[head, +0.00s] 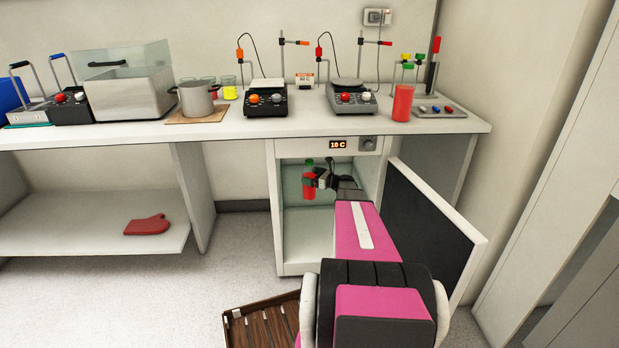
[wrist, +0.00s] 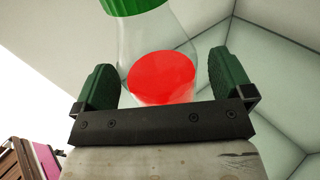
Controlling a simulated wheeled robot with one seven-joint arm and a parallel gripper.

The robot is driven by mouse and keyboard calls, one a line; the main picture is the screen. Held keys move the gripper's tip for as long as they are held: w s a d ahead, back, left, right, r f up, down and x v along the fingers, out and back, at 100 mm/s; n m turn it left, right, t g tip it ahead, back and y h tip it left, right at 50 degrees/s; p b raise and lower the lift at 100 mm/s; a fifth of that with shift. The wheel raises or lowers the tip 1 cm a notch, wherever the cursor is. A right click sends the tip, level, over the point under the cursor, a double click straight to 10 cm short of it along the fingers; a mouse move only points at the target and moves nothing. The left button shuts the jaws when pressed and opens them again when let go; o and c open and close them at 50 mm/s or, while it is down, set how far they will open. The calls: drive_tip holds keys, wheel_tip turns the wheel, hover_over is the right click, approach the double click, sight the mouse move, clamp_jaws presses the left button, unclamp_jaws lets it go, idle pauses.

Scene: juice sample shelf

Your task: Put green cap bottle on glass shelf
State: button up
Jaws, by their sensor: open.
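A green cap bottle (head: 308,187) with red liquid is inside the open cabinet under the bench and looks upright on the glass shelf (head: 325,203). Its base contact is too small to confirm. My gripper (head: 318,179) reaches into the cabinet at the bottle's right side. In the wrist view, the bottle (wrist: 160,75) shows between the two green finger pads of my gripper (wrist: 163,78), with gaps on both sides. The jaws are open. The bottle's cap is cut off by the top of the wrist view.
The cabinet door (head: 435,225) stands open to the right of my arm. The cabinet's left wall (head: 277,215) is close to the bottle. Another red bottle with a green cap (head: 403,100) stands on the bench (head: 240,125), beside a stirrer (head: 352,98).

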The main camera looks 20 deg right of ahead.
drive_tip(key=f+v, duration=0.1)
drive_tip(key=v, duration=1)
drive_tip(key=s+a+n+g+h, duration=0.1)
drive_tip(key=s+a+n+g, duration=0.25)
drive_tip(key=a, duration=0.45)
drive_tip(key=s+a+f+n+g+h, duration=0.1)
drive_tip(key=s+a+n+g, duration=0.2)
drive_tip(key=a+n, duration=0.3)
drive_tip(key=s+a+n+g, duration=0.3)
drive_tip(key=s+a+n, duration=0.1)
drive_tip(key=a, duration=0.5)
drive_tip(key=s+a+n+g+h, duration=0.2)
drive_tip(key=s+a+n+h, duration=0.2)
drive_tip(key=s+n, duration=0.3)
drive_tip(key=s+a+r+n+g+h, duration=0.1)
drive_tip(key=s+a+n+h, duration=0.3)
drive_tip(key=s+n, duration=0.3)
drive_tip(key=shift+s+a+r+g+h, duration=0.25)
drive_tip(key=shift+r+g+h, duration=0.1)
drive_tip(key=shift+h, duration=0.35)
